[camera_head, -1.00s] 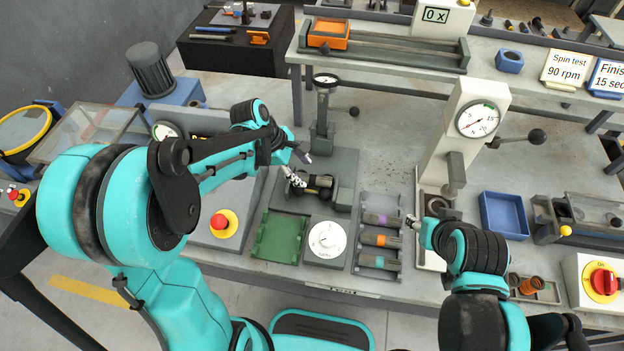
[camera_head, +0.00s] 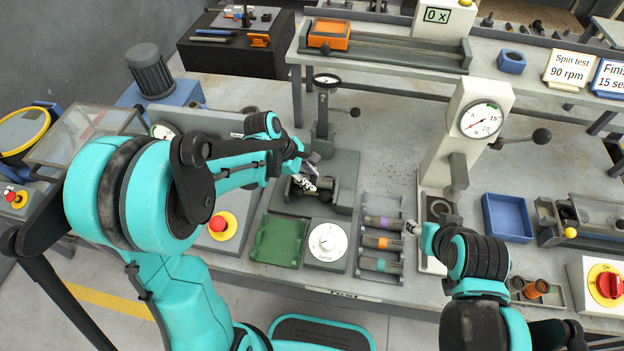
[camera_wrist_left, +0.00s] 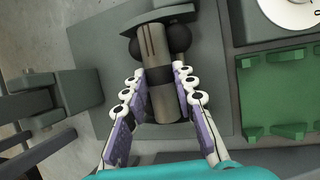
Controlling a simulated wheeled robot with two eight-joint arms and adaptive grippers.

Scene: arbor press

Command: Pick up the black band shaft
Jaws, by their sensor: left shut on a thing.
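The black band shaft (camera_wrist_left: 159,103) is a grey-brown metal cylinder with a black band round it, seen in the left wrist view. It rests at the dark round supports of a grey fixture (camera_head: 345,180) on the bench. My left gripper (camera_wrist_left: 162,88) is shut on the shaft, with a purple-padded finger along each side. In the head view the left gripper (camera_head: 310,184) covers part of the shaft. My right gripper (camera_head: 412,228) is beside the rack, near the press base; its fingers are too small to read.
A rack (camera_head: 366,252) holds shafts with purple, orange and blue bands. A green tray (camera_head: 278,241) and a white dial (camera_head: 327,242) stand in front of the fixture. The arbor press (camera_head: 450,150) and a blue tray (camera_head: 507,217) are to the right.

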